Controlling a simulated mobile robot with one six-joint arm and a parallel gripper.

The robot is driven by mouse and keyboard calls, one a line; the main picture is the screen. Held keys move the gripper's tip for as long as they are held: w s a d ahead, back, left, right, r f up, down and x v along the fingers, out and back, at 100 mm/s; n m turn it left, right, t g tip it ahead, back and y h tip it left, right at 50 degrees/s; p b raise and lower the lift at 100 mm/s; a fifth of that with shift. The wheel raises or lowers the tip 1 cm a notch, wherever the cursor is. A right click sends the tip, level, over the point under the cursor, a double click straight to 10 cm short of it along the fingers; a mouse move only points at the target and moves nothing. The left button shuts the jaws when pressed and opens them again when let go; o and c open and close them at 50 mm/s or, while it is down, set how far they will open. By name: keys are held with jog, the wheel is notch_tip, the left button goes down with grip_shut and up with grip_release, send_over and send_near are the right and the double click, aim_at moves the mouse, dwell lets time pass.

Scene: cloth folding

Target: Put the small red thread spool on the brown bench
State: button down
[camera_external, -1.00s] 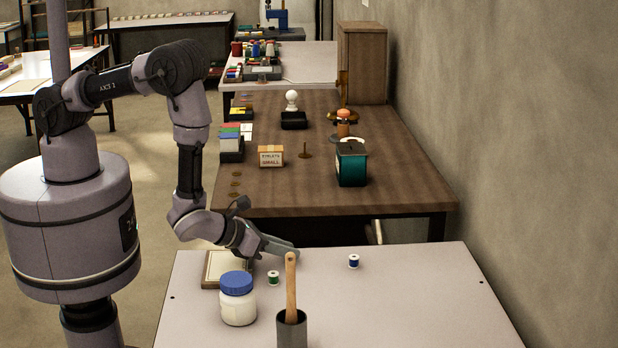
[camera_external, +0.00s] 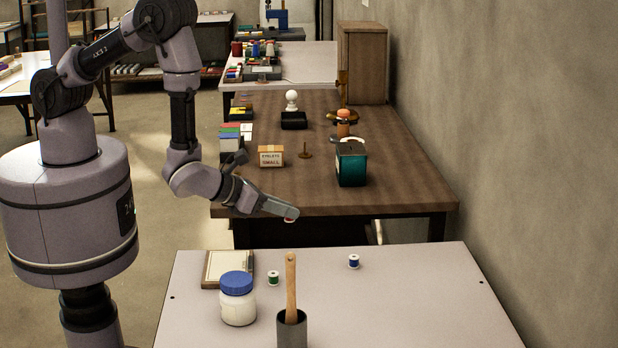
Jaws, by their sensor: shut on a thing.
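My gripper (camera_external: 284,209) is shut on the small red thread spool (camera_external: 289,220). Only a little of the spool shows, as a reddish edge under the fingertips; the fingers hide the rest. In the picture, the gripper overlaps the near edge of the brown bench (camera_external: 395,190), held above the gap between that bench and the white table. The bench has a dark wood top and stands behind the white table.
The white table (camera_external: 400,300) holds a blue-lidded jar (camera_external: 238,300), a green spool (camera_external: 273,278), a blue spool (camera_external: 353,261), a cup with a wooden stick (camera_external: 291,330) and a framed board (camera_external: 226,267). On the bench are a small labelled box (camera_external: 271,156) and a teal tin (camera_external: 351,165). The bench's front right is clear.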

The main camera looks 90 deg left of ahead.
jog(key=s+a+n+y, duration=0.1)
jog(key=a, duration=0.3)
jog(key=s+a+r+n+g+y, duration=0.1)
jog(key=a, duration=0.4)
jog(key=s+a+n, duration=0.1)
jog(key=a, duration=0.3)
jog(key=shift+a+r+g+y, duration=0.2)
jog(key=shift+a+g+y, duration=0.1)
jog(key=shift+y, duration=0.1)
jog(key=s+a+n+g+y, duration=0.1)
jog(key=s+a, duration=0.2)
jog(key=a, duration=0.1)
jog(key=s+a+r+n+g, duration=0.1)
jog(key=s+a, duration=0.1)
jog(key=a, duration=0.3)
jog(key=s+a+r+n+y, duration=0.1)
jog(key=s+a, duration=0.2)
jog(key=a, duration=0.2)
jog(key=shift+s+n+g+y, duration=0.3)
jog(key=shift+s+n+g, duration=0.05)
jog(key=shift+n+g, duration=0.05)
jog(key=b, duration=0.2)
send_over(290, 171)
jog(key=shift+s+d+f, duration=0.1)
jog(key=shift+d+f, duration=0.1)
jog(key=shift+f, duration=1)
jog(key=shift+f+b, duration=0.75)
jog(key=shift+f, duration=0.65)
